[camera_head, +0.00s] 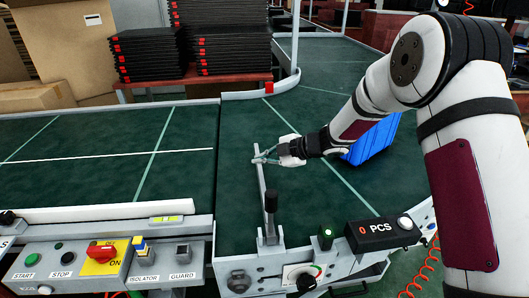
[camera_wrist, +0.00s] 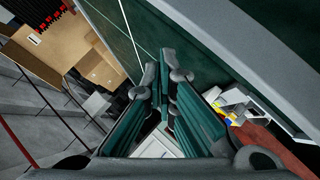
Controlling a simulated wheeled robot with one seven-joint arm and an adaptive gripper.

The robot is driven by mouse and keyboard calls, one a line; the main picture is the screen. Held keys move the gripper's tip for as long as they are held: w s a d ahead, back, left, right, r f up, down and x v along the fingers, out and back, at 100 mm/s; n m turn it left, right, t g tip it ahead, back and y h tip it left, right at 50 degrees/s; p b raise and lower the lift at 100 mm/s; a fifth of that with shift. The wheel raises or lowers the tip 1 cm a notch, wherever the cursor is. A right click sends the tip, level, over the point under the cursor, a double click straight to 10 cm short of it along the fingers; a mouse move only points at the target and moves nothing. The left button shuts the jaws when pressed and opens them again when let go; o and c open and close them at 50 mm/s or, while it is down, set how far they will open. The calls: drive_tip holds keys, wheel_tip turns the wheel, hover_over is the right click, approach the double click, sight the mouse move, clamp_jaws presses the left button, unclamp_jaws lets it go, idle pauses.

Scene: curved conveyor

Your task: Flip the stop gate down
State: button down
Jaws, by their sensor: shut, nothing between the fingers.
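The stop gate is a thin grey bar (camera_head: 262,185) at the left part of the right-hand green conveyor belt. It runs from a bracket on the near rail toward the far side.
A blue crate (camera_head: 371,139) sits on the belt behind my forearm. Near the front edge are a control panel (camera_head: 75,262) and a PCS counter (camera_head: 382,233). Black trays (camera_head: 150,52) and cardboard boxes (camera_head: 70,40) stand behind. The left belt is clear.

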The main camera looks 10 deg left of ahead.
sight(262, 172)
drive_tip(key=shift+w+a+f+b, duration=0.1)
drive_tip(key=shift+w+f+b, duration=0.2)
drive_tip(key=shift+f, duration=0.45)
drive_tip(key=shift+w+f+b, duration=0.2)
drive_tip(key=shift+f+b, duration=0.2)
drive_tip(key=shift+f, duration=0.5)
drive_tip(key=shift+s+f, duration=0.1)
drive_tip(key=shift+f, duration=0.05)
